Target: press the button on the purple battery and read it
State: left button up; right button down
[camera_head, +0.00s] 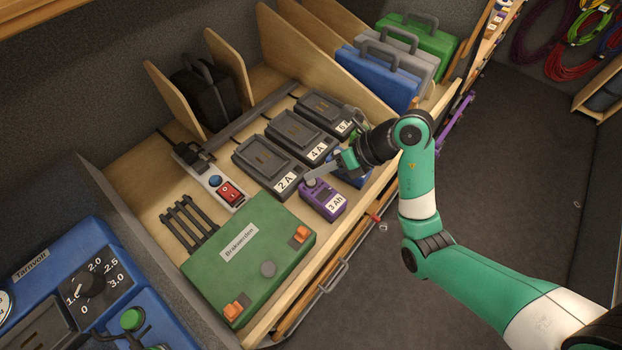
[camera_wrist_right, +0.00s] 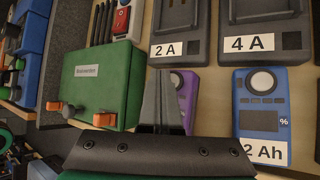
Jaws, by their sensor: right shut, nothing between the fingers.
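The purple battery (camera_head: 322,201), labelled 3 Ah, lies on the wooden shelf in front of the 2 A charger. My right gripper (camera_head: 314,178) is shut and empty, its tips over the battery's upper end, where they cover part of a round pale button. I cannot tell whether they touch it. In the right wrist view, my right gripper (camera_wrist_right: 161,90) hides most of the purple battery (camera_wrist_right: 189,88); only a strip shows. Its display cannot be read. My left gripper is not in view.
A blue battery (camera_wrist_right: 262,90), labelled 2 Ah, lies to the right. Chargers (camera_head: 266,160) stand behind. A green case (camera_head: 248,262) and a power strip (camera_head: 212,182) with a red switch are to the left. The grey floor (camera_head: 480,190) lies beyond the shelf edge.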

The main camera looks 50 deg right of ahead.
aim_at(316, 184)
jog(key=shift+f, duration=0.1)
dwell(0.7)
jog(key=shift+f, duration=0.3)
jog(key=shift+f, duration=0.4)
dwell(0.5)
jog(key=shift+r, duration=0.1)
jog(key=shift+r+p, duration=0.7)
jog(key=shift+p, duration=0.15)
notch_tip(316, 184, up, 3)
jog(key=p, duration=0.3)
notch_tip(316, 184, up, 2)
